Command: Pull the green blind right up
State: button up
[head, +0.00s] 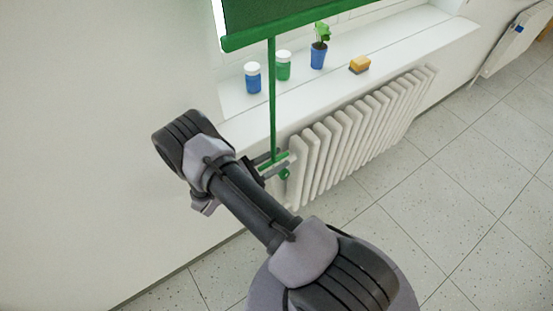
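The green blind (285,14) hangs at the top of the head view, its green bottom bar (290,27) above the sill. A straight green cord or rod (272,95) runs down from the bar to my gripper (276,163). A small round green knob (284,174) shows at the gripper, just below the fingers. Green also shows between or beside the grey fingers. The gripper is at the lower end of the cord, in front of the radiator's left end. My wrist hides part of it, so I cannot tell whether the fingers are closed on the green part.
The white windowsill (420,37) holds a blue jar (253,80), a green jar (283,68), a potted plant (318,55) and a yellow-brown sponge (359,65). A white radiator (360,130) stands below, close to the gripper. The tiled floor (430,210) at right is clear.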

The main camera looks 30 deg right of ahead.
jog(key=shift+w, duration=0.1)
jog(key=shift+a, duration=0.4)
jog(key=a, duration=1.6)
jog(key=shift+s+a+p, duration=0.3)
jog(key=shift+p, duration=0.15)
jog(key=s+r+m+t+y+p, duration=0.3)
jog(key=s+m+t+p, duration=0.1)
jog(key=s+m+t, duration=0.1)
jog(key=shift+m, duration=0.3)
jog(key=b+x, duration=0.1)
jog(key=x, duration=1)
jog(key=b+x, duration=0.1)
jog(key=x, duration=0.5)
jog(key=shift+w+a+f+b, duration=0.15)
jog(key=shift+w+f+b, duration=0.1)
jog(key=shift+f+b, duration=0.15)
